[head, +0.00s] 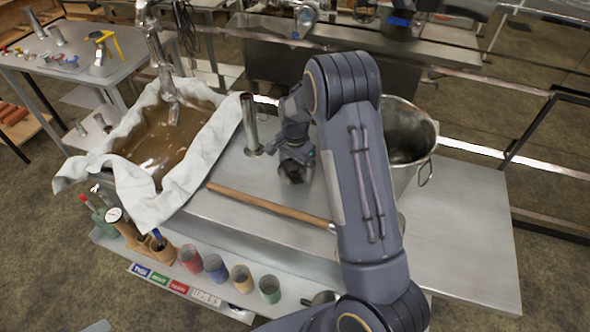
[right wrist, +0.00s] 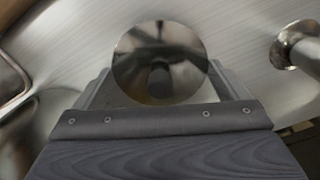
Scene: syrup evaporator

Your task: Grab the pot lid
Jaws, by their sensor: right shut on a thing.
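My right gripper (head: 294,158) reaches down over the metal worktop, left of the open pot. It is shut on a small, round, shiny metal piece, which I take to be the pot lid (head: 293,172). In the right wrist view the lid (right wrist: 160,62) shows as a mirror-like disc between the fingers, with a dark reflection in its middle. Whether it touches the worktop is hard to tell. The metal pot (head: 408,130) stands open behind my right arm, partly hidden by it. My left gripper is not in view.
An upright metal tube (head: 250,125) stands close left of the gripper. A wooden handle (head: 265,204) lies in front. A cloth-draped pan of brown liquid (head: 160,140) is at left. Several coloured cups (head: 215,266) line the front shelf. The worktop at right (head: 465,225) is clear.

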